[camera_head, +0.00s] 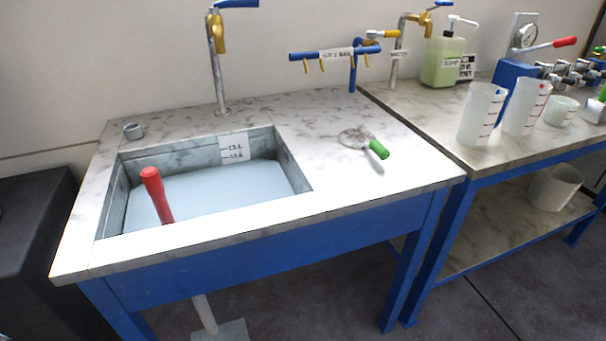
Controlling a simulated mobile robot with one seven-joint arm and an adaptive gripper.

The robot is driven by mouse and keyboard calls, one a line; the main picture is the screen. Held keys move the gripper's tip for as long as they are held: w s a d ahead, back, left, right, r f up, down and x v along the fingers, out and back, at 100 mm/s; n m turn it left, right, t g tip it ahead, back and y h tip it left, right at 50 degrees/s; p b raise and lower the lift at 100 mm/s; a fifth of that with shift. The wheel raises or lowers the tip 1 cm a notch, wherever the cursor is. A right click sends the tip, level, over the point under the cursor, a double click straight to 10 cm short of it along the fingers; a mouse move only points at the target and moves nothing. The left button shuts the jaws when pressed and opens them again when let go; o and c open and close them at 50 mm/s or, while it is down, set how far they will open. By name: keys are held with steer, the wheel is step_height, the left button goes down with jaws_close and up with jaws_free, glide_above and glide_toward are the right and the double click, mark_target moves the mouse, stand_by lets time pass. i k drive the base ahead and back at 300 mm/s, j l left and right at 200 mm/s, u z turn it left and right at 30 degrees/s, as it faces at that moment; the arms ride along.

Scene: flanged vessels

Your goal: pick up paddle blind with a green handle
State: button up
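The paddle blind (358,137) lies flat on the marble-patterned counter (330,190), to the right of the sink. Its round grey disc is at the upper left and blends with the counter's pattern. Its green handle (378,149) points to the lower right, toward the counter's right edge. Nothing covers it. My gripper is not in view.
A sink basin (118,205) holds a pale liquid and a red handle (157,194) sticks up from it. Taps (217,45) rise behind. A second bench (445,140) at right carries several beakers (482,114) and a green bottle (442,60). Counter around the paddle is clear.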

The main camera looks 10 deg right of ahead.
mark_target(354, 138)
steer(key=i+l, duration=0.1)
steer(key=l, duration=0.4)
steer(key=l+z, duration=0.15)
steer(key=l, duration=0.3)
steer(key=i+l, duration=0.15)
steer(key=l, duration=0.3)
steer(key=i+l+z, duration=0.1)
steer(key=l, duration=0.4)
steer(key=i, duration=0.55)
steer(key=l, duration=0.1)
